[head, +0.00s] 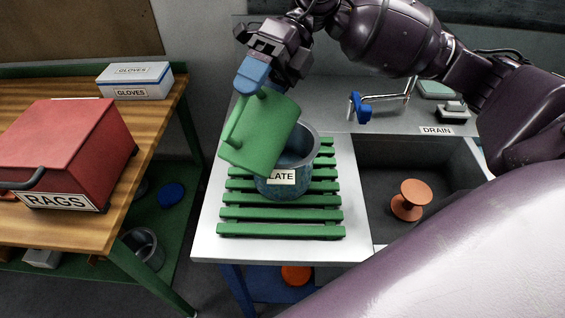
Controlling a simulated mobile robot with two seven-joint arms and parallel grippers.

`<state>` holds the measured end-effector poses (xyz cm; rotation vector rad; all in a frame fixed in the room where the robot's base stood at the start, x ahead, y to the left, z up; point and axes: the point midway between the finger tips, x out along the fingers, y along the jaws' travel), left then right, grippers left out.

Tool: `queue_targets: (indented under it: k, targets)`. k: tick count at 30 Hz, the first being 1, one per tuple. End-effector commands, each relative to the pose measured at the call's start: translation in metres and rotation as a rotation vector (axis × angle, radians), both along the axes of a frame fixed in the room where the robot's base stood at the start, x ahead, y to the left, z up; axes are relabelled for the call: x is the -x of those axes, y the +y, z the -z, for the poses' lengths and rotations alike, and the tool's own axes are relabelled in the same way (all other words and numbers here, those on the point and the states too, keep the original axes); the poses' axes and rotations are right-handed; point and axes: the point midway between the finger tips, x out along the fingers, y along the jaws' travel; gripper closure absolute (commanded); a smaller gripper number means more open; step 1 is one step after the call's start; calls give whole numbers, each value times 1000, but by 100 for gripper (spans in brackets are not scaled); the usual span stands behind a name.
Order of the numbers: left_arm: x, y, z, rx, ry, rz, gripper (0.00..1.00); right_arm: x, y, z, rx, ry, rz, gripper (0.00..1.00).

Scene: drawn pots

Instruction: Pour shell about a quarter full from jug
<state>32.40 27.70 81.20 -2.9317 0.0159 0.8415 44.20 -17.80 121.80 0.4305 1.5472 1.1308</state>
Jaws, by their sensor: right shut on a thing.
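My right gripper (253,77), with blue fingers, is shut on the green jug (262,131). It holds the jug by its handle side, strongly tilted, above and in front of a blue-grey pot (304,177). The pot stands upright on a green slatted rack (280,230). Its label is partly covered by the jug and reads "LATE"; I see no label reading "shell". The jug hides the pot's left side and part of its opening. I cannot make out a stream or the level inside the pot. My left gripper is not in view.
A sink with an orange spool-shaped thing (410,199) lies right of the rack, with a blue-handled tap (361,106) behind. A red rags box (66,150) and a gloves box (135,80) stand on the wooden table (108,222) at left.

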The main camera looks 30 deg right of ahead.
Motion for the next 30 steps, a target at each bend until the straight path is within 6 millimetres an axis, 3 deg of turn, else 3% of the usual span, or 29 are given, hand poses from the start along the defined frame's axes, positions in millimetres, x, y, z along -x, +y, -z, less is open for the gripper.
queue_targets:
  k: [30]
  targets:
    - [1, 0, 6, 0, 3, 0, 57, -3, -5, 2, -62, 34, 0, 98]
